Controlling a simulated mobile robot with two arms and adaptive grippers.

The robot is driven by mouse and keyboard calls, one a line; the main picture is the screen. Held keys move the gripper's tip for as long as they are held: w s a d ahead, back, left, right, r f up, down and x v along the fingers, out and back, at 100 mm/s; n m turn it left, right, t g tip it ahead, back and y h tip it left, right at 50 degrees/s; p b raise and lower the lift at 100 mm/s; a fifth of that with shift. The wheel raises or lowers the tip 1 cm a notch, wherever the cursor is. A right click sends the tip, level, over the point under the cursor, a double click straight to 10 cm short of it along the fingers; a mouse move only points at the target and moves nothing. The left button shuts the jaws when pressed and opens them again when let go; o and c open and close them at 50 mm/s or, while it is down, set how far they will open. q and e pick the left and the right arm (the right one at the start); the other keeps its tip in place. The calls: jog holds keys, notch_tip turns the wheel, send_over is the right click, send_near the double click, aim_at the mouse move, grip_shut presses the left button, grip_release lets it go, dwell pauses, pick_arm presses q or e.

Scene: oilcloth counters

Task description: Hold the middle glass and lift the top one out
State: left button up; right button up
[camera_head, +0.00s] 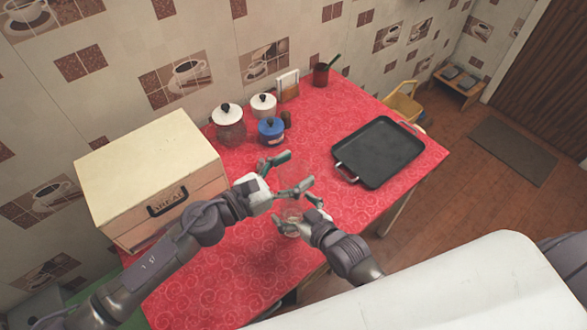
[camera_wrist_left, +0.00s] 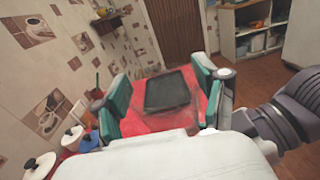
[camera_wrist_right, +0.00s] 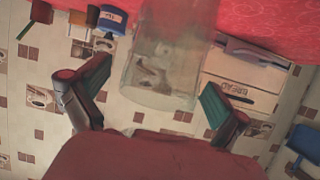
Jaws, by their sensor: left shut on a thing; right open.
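Clear glass (camera_head: 291,216) stands on the red counter at my right gripper, faint in the head view; I cannot make out the separate glasses of the stack. In the right wrist view a large clear glass (camera_wrist_right: 165,62) lies between the fingers of my right gripper (camera_wrist_right: 156,84), with gaps on both sides. That right gripper (camera_head: 298,213) is open around it. My left gripper (camera_head: 291,173) is above, its fingers spread around a see-through glass that barely shows. In the left wrist view, the left gripper's (camera_wrist_left: 160,84) fingers are far apart and the glass is hardly visible.
A bread box (camera_head: 150,175) stands at the left. White-lidded jars (camera_head: 228,125) and a blue pot (camera_head: 271,130) stand at the back. A dark tray (camera_head: 380,152) lies at the right. The red counter (camera_head: 230,270) is clear in front.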

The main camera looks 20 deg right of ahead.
jog(key=v, duration=1.2)
